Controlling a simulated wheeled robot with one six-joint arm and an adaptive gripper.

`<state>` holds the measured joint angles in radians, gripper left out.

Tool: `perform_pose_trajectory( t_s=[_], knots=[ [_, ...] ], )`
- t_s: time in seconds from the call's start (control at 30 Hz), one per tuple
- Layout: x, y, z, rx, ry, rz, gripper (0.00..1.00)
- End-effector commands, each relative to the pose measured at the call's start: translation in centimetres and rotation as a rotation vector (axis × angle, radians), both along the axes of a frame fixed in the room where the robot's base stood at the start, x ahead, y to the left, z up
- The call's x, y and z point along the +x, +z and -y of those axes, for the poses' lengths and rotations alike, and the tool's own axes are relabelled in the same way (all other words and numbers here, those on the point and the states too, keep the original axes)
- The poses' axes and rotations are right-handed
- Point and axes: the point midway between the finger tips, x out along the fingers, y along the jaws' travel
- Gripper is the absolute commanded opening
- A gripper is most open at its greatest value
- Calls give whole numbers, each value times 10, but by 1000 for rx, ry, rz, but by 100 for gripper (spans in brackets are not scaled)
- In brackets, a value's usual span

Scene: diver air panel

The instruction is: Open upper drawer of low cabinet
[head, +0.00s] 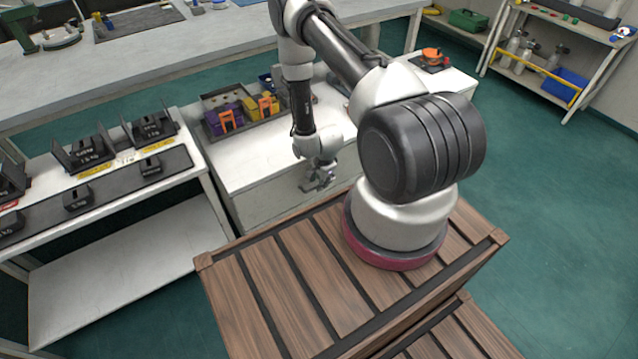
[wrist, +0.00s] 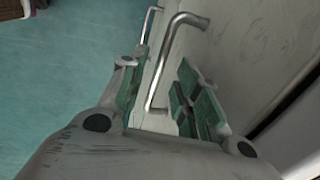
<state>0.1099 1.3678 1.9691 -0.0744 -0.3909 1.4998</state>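The low cabinet (head: 265,203) is white and stands just beyond my wooden-topped base in the head view. Its pale front (wrist: 245,60) fills the right of the wrist view. A bent metal bar handle (wrist: 165,58) stands out from that front. My gripper (wrist: 160,92) is open, with green-padded fingers on either side of the near end of this handle; I cannot tell whether they touch it. In the head view my gripper (head: 319,179) is low in front of the cabinet. The drawer appears closed, though the arm partly hides the front.
A second metal handle (wrist: 147,25) lies beyond the first. A tray (head: 247,117) with purple and yellow items sits on the cabinet top. A white shelf bench (head: 125,265) with black weights stands to the left. Green floor is open to the right.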

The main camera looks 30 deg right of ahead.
Motion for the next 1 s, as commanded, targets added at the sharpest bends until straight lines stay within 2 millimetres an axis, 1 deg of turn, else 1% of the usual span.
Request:
perform_pose_trajectory(
  t_s=[0.03,0.1,0.2,0.43,0.47,0.6,0.63,1.0],
  knots=[
    [1,-7,0,0,0,0,32],
    [2,-13,0,0,0,0,32],
    [4,-18,0,0,1,0,32],
    [4,-19,0,0,1,0,32],
    [4,-19,0,0,1,0,30],
    [4,-19,0,0,1,0,5],
    [4,-19,0,0,1,0,0],
    [3,-18,0,0,1,-1,0]
  ],
)
